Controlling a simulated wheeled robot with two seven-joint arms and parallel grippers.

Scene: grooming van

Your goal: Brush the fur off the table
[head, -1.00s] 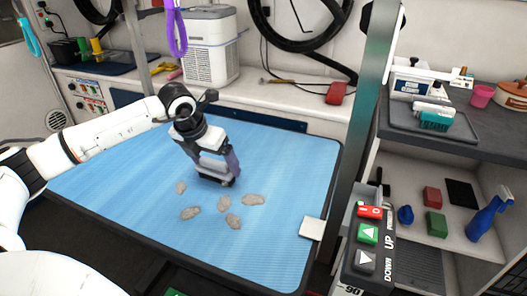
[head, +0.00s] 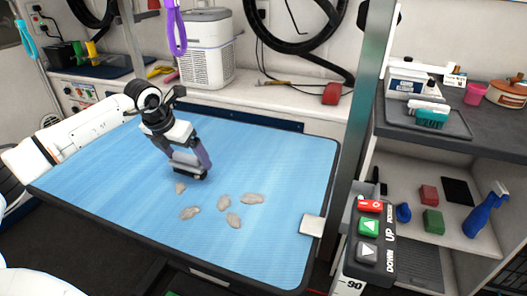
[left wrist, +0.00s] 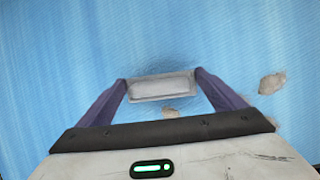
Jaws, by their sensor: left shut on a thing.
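My left gripper (head: 188,166) is shut on a grey block-like brush (head: 186,173), low over the blue grooming table (head: 110,190). Whether its underside touches the mat I cannot tell. In the left wrist view the brush (left wrist: 160,87) sits between the two purple fingers. Several grey-beige fur clumps lie on the mat: one (head: 180,188) just in front of the brush, the others, such as this clump (head: 252,198), nearer the middle and to the right. One clump (left wrist: 272,83) shows right of the fingers in the left wrist view. My right gripper is not in view.
A metal post (head: 358,120) stands at the table's right side, with an up/down control box (head: 368,240) near it. A white square plate (head: 312,225) is at the table's right edge. A white appliance (head: 205,50) stands on the back bench. The mat's left part is clear.

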